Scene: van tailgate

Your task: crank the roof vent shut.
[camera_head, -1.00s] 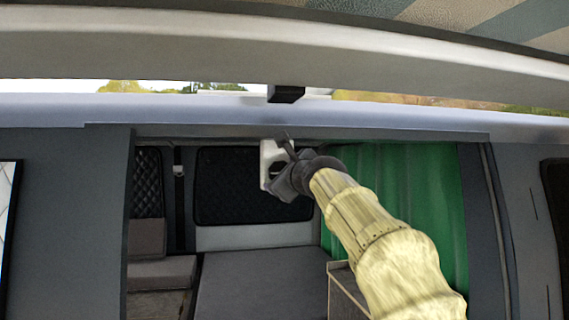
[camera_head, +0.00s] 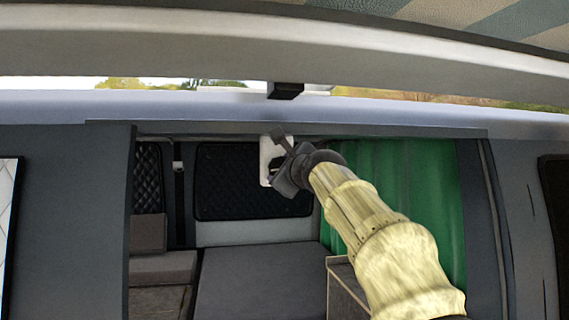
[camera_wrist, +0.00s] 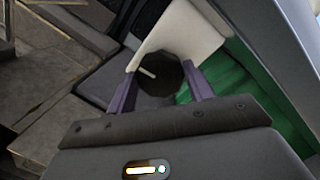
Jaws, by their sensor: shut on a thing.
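A dark round knob (camera_wrist: 158,76) with a pale pointer line shows in the wrist view, in front of a white plate (camera_wrist: 183,32). My gripper (camera_wrist: 161,84) has one purple-grey finger on each side of the knob and is shut on it. In the head view my gripper (camera_head: 284,150) is up at the top of the van's opening, in front of the white plate (camera_head: 265,158). There the knob is hidden by my gripper. I cannot tell which part is the roof vent itself or how far open it is.
A pale panel edge (camera_head: 200,40) crosses above, with a dark block (camera_head: 285,91) under it. A green curtain (camera_head: 405,200) hangs to the right of my gripper. A grey bed or bench (camera_head: 255,285) lies below. The space left of my gripper is free.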

